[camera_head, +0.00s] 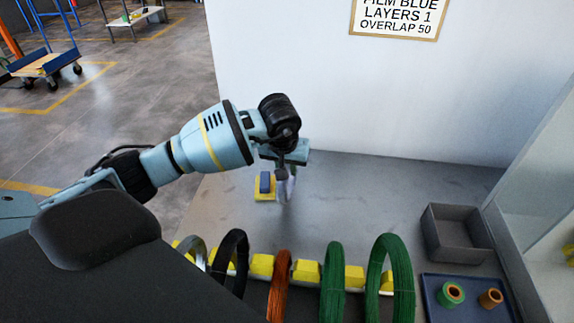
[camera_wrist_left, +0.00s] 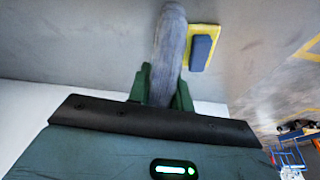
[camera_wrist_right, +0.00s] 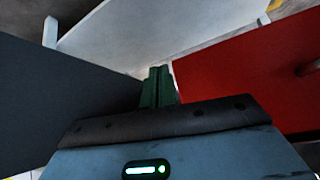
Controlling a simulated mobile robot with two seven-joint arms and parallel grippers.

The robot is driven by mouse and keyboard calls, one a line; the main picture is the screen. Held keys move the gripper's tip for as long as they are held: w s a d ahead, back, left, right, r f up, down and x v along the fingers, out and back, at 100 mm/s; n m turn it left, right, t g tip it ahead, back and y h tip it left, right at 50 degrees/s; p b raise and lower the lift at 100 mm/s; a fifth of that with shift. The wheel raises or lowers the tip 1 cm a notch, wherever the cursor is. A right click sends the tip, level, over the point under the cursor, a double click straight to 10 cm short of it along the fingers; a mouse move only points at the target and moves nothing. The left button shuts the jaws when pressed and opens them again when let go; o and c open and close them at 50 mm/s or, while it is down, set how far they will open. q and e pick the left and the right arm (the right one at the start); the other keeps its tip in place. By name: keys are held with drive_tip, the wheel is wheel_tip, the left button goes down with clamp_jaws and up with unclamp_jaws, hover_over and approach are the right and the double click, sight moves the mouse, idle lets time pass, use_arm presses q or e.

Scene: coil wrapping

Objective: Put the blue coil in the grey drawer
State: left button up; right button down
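My left gripper (camera_head: 285,168) is above the grey table, shut on a grey-blue coil (camera_head: 290,186). In the left wrist view, the coil (camera_wrist_left: 170,40) stands edge-on between the green fingers of the left gripper (camera_wrist_left: 162,88). In the head view it is mostly hidden behind the gripper. My right gripper (camera_wrist_right: 158,85) shows only in the right wrist view, with its green fingers together and nothing visible between them. A dark grey panel (camera_wrist_right: 55,100) fills the left of that view; I cannot tell whether it is the grey drawer.
A yellow block with a dark blue top (camera_head: 265,183) sits beside the coil. Several coils, including an orange one (camera_head: 279,285) and a green one (camera_head: 333,280), stand on a yellow-toothed rack. A grey bin (camera_head: 455,232) and blue tray (camera_head: 440,315) are at right. A red panel (camera_wrist_right: 240,70) has a handle.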

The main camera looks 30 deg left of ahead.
use_arm(q)
drive_tip(key=o, duration=0.4)
drive_tip(key=shift+r, duration=0.1)
drive_tip(key=shift+s+r, duration=0.1)
drive_tip(key=shift+r, duration=0.5)
drive_tip(key=v, duration=1.1)
drive_tip(key=shift+p, duration=0.3)
drive_tip(key=shift+o, duration=0.4)
